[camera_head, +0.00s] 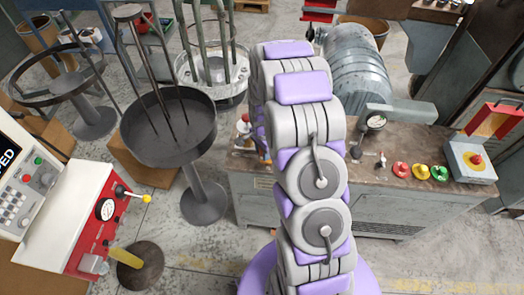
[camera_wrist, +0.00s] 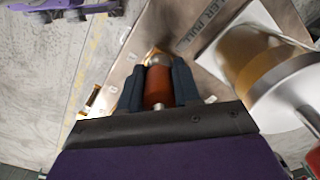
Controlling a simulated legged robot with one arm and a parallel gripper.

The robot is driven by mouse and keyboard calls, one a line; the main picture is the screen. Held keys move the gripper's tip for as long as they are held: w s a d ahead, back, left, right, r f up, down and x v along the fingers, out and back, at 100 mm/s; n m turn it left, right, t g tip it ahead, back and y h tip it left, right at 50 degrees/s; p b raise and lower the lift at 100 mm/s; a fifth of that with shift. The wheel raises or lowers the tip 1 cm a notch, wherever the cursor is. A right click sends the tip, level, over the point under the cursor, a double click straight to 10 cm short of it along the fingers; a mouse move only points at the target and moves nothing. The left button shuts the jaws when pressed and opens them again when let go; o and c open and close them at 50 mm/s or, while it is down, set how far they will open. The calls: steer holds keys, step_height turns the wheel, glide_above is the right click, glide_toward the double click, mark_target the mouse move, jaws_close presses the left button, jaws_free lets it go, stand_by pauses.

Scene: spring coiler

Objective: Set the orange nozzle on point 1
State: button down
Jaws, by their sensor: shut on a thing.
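In the wrist view, my gripper (camera_wrist: 158,90) is shut on the orange nozzle (camera_wrist: 157,87), a red-orange cylinder with a rounded metallic tip pointing away from the palm. One dark finger presses each side of it. Beyond the nozzle is a brown panel (camera_wrist: 118,72) with small pale labels, too small to read, so I cannot tell which spot is point 1. I cannot tell whether the nozzle touches the panel. A brass-coloured piece (camera_wrist: 93,97) lies near the panel's left edge.
A round black stand (camera_head: 168,125) is to the left.

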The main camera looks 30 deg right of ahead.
steer(key=d, duration=0.4)
steer(key=shift+f, duration=0.2)
steer(key=a, duration=0.4)
steer(key=shift+a+r, duration=0.15)
steer(key=shift+r, duration=0.05)
steer(key=d, duration=0.3)
steer(key=shift+d+f, duration=0.2)
steer(key=shift+d, duration=0.05)
steer(key=shift+a, duration=1.55)
steer(key=shift+d+f, duration=0.15)
steer(key=shift+d, duration=0.75)
steer(key=shift+d+f+b, duration=0.15)
steer(key=shift+d+b, duration=0.3)
steer(key=shift+b, duration=0.4)
steer(key=shift+w+d+b, duration=0.1)
steer(key=shift+d+b, duration=0.15)
steer(key=shift+b, duration=0.5)
steer(key=shift+a+r, duration=0.2)
steer(key=shift+r, duration=0.2)
steer(key=shift+d, duration=0.45)
